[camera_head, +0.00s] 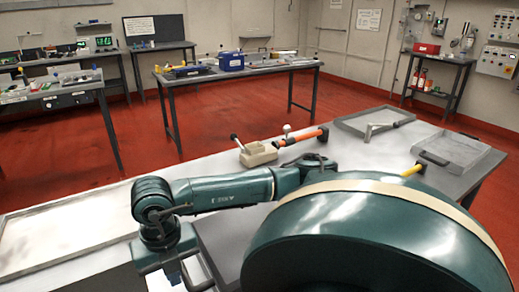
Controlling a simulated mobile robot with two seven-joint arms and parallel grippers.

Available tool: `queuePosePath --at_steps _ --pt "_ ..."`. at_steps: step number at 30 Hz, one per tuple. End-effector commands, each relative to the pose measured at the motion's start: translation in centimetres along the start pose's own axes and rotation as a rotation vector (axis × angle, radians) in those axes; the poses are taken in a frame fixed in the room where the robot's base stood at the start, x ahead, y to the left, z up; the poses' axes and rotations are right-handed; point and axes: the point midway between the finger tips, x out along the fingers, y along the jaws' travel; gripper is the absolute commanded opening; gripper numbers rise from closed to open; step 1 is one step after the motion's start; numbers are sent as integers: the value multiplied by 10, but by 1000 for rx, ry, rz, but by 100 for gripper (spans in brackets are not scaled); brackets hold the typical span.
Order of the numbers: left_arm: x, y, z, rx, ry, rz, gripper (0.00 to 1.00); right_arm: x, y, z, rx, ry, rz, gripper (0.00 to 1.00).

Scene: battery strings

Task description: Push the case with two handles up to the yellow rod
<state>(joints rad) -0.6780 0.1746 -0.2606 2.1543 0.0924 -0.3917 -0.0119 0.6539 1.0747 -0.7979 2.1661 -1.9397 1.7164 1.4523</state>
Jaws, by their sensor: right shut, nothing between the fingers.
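The case (462,150) is a flat grey box at the right end of the near table. A dark handle (434,158) shows on its near left side, and a dark piece at its far right edge may be the second handle. The yellow rod (412,169) shows as a short yellow piece left of and nearer than the case, with a gap between them; its lower part is hidden by my arm.
The table's left part is largely clear. Other worktables stand behind.

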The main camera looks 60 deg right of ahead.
Motion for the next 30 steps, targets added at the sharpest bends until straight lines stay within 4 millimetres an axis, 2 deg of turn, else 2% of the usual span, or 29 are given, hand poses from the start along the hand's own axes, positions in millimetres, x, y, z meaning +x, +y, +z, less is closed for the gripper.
queuePosePath --at_steps 1,12,30 --pt "1 0 1 0 0 0 45 6 -7 -2 3 11 -22 0" --pt "2 -1 3 0 1 0 45 6 -17 -3 2 10 -22 0" --pt "3 -1 4 0 3 -1 45 6 -22 -3 3 11 -22 0"
